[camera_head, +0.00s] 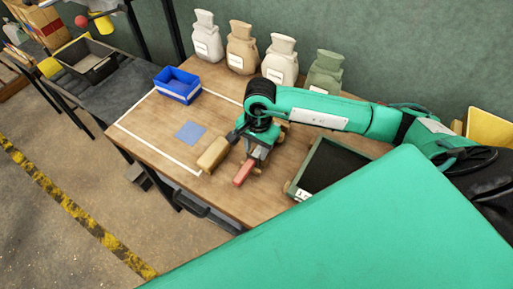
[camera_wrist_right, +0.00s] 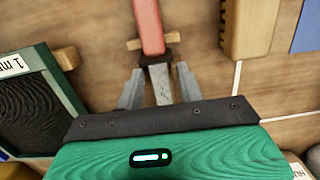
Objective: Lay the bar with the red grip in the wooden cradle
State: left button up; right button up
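The bar's red grip (camera_head: 243,173) points toward the table's front edge in the head view. In the right wrist view the red grip (camera_wrist_right: 149,25) is at the top and its grey metal shaft (camera_wrist_right: 161,85) runs down between my right fingers. My right gripper (camera_wrist_right: 159,78) is open, with a finger on each side of the shaft and small gaps showing. A small wooden crosspiece (camera_wrist_right: 173,38) shows on both sides of the bar, beneath it; I cannot tell whether it is the cradle. My left gripper is not in view.
A tan wooden block (camera_head: 213,153) lies left of the bar. A dark-bedded green tray (camera_head: 307,170) is to the right, with a wooden piece (camera_wrist_right: 66,57) at its edge. A blue bin (camera_head: 178,87) and several sacks (camera_head: 241,48) stand farther back.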

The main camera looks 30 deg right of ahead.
jog(key=shift+s+f, duration=0.3)
jog(key=shift+f, duration=0.05)
jog(key=shift+w+d+r, duration=0.1)
jog(key=shift+r, duration=0.5)
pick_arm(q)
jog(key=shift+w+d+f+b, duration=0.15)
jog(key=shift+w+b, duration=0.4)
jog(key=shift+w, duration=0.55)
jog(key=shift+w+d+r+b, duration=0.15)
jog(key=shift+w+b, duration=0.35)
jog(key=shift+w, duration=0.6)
pick_arm(e)
notch_tip(320, 180, up, 13)
jog(key=shift+w+d, duration=0.4)
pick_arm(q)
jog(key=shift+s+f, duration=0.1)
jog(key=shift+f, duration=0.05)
